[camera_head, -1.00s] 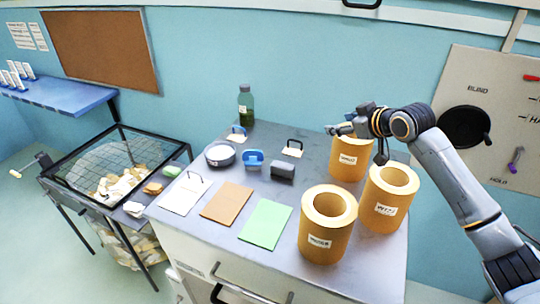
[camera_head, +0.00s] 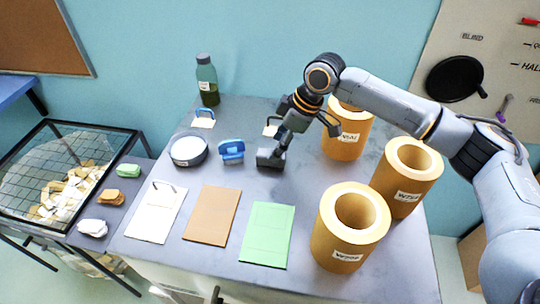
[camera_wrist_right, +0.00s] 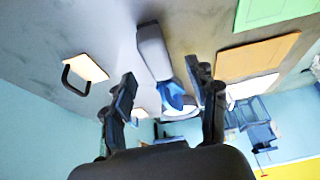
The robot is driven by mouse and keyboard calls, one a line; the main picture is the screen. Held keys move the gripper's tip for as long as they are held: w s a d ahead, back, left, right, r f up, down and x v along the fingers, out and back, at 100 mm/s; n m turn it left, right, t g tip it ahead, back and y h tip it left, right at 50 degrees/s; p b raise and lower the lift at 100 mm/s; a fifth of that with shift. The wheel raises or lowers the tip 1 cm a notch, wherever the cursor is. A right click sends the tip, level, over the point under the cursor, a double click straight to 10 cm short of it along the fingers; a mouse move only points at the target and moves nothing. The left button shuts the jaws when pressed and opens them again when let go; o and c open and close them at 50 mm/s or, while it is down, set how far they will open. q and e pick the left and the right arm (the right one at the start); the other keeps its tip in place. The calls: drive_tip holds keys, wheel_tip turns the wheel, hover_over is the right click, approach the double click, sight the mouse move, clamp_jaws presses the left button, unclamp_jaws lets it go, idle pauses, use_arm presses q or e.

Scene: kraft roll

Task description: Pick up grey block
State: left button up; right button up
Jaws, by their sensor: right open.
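The grey block (camera_head: 270,158) lies on the grey table, right of the blue stamp-like item (camera_head: 231,151). My right gripper (camera_head: 302,136) is open and hangs just above and beside the block, partly covering it in the head view. In the right wrist view the grey block (camera_wrist_right: 153,50) shows beyond the open fingers (camera_wrist_right: 162,80), between their tips, with the blue item (camera_wrist_right: 172,95) behind it. Whether a finger touches the block I cannot tell. My left gripper is not in view.
Three kraft rolls stand to the right: back (camera_head: 345,145), right (camera_head: 407,178) and front (camera_head: 349,230). A round dish (camera_head: 188,150), green bottle (camera_head: 207,82) and handled white cards (camera_head: 203,122) are nearby. White, brown (camera_head: 212,215) and green (camera_head: 266,236) sheets lie in front.

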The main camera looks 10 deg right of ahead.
drive_tip(key=shift+p+x, duration=0.65)
drive_tip(key=shift+x, duration=0.35)
drive_tip(key=shift+p+x, duration=0.55)
drive_tip(key=shift+x, duration=0.7)
drive_tip(key=shift+w+a+f, duration=0.15)
drive_tip(key=shift+w+f, duration=0.1)
drive_tip(key=shift+f, duration=0.5)
drive_tip(key=c, duration=0.9)
clamp_jaws()
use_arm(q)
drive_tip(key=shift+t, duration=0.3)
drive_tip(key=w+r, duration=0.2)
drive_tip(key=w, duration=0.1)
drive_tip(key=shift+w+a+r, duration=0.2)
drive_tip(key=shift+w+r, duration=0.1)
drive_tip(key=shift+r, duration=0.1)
